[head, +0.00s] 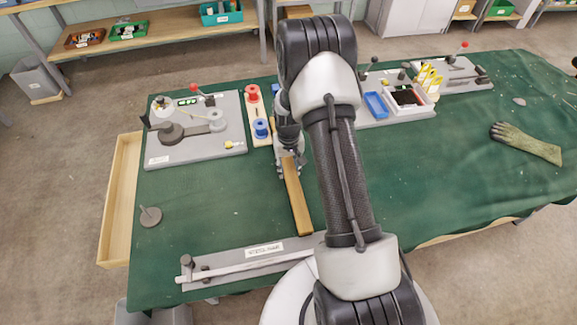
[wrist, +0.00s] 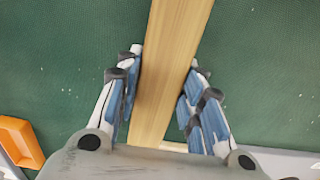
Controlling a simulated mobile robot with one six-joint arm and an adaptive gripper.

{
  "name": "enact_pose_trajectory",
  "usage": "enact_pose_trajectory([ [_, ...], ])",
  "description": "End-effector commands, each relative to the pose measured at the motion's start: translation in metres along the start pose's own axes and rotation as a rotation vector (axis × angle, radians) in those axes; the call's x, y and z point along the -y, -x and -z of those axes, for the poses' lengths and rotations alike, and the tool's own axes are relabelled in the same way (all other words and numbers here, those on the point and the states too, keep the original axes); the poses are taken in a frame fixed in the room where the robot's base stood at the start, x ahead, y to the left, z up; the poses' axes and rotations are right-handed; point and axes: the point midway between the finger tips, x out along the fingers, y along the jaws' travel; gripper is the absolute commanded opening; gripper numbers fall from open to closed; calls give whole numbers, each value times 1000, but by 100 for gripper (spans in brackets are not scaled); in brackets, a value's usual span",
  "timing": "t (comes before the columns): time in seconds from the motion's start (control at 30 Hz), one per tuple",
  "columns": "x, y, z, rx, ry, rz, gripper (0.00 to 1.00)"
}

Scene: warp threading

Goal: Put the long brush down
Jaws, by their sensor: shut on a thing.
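The long brush shows as a long, light wooden bar (head: 297,196) in the head view. It reaches from my gripper toward the table's front edge, over the green cloth (head: 215,210). My gripper (head: 289,163) is shut on one end part of it. In the wrist view the wooden bar (wrist: 172,65) runs up and slightly right between the blue-padded fingers (wrist: 163,100). No bristles show. I cannot tell whether the bar touches the cloth or hangs just above it.
A grey rail with a white rod (head: 245,262) lies along the front edge. A grey plate with a machine (head: 195,128) stands at the left, beside a spool board (head: 258,122). A flat disc with a peg (head: 150,216) sits front left. A green glove-like hand (head: 527,143) lies right.

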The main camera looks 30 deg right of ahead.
Motion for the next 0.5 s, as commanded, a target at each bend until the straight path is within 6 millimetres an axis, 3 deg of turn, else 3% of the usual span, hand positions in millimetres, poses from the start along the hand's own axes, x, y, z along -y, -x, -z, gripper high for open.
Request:
enact_pose_trajectory([
  [0.07, 0, -3, 1, -1, 0, 0, 13],
  [0.1, 0, -4, 0, 0, 0, 0, 36],
  [0.4, 0, -3, 0, 0, 0, 0, 55],
  [0.5, 0, -3, 0, 0, 0, 0, 55],
])
